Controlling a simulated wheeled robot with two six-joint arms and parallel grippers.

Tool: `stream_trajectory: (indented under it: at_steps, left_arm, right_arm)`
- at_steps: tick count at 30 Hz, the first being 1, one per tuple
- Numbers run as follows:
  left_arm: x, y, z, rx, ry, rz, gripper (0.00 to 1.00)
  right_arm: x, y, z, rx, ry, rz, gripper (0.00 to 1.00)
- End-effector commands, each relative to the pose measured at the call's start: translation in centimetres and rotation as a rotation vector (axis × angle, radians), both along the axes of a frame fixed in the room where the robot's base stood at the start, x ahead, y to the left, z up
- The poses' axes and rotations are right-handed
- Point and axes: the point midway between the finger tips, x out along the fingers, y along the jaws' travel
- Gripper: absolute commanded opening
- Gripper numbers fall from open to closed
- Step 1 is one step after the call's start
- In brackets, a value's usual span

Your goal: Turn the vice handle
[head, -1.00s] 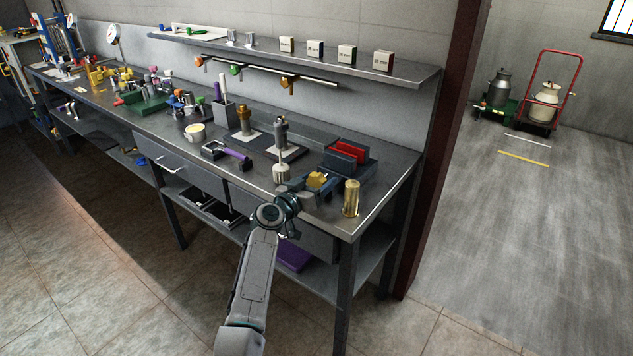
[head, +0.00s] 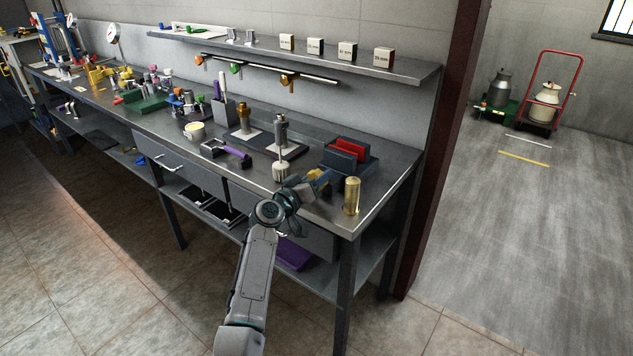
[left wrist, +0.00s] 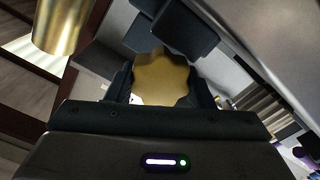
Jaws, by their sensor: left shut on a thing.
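The vice (head: 347,158) has dark grey jaws with red between them and sits at the right end of the bench. Its yellow lobed handle (left wrist: 163,78) fills the middle of the left wrist view, between the two dark fingers. In the head view only a small part of the handle (head: 317,177) shows, the rest hidden by my gripper. My left gripper (head: 316,183) is shut on the handle at the front of the vice. My right gripper is in neither view.
A brass cylinder (head: 352,195) stands upright close to the right of my left gripper, near the bench corner; it also shows in the left wrist view (left wrist: 63,22). A white-based upright tool (head: 281,172) stands close on the left. A purple-handled tool (head: 232,155) lies farther left.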

Motion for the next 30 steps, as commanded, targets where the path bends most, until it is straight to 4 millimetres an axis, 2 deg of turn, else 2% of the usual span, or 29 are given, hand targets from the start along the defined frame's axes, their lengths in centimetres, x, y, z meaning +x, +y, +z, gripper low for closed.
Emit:
stream_trajectory:
  at_steps: [11,12,15,30]
  left_arm:
    - [-0.13,-0.13,-0.51,-0.029,0.03,-0.003,0.25]
    - [-0.14,-0.13,-0.55,-0.028,0.031,-0.004,0.54]
    - [-0.14,-0.11,-0.63,-0.027,0.031,-0.004,0.69]
    - [-0.14,0.09,-1.1,-0.02,0.035,-0.002,0.69]
  right_arm:
    - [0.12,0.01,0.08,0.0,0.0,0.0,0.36]
    - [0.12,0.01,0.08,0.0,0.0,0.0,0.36]
    - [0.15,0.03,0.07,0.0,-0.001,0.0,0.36]
    - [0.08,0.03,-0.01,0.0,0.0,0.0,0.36]
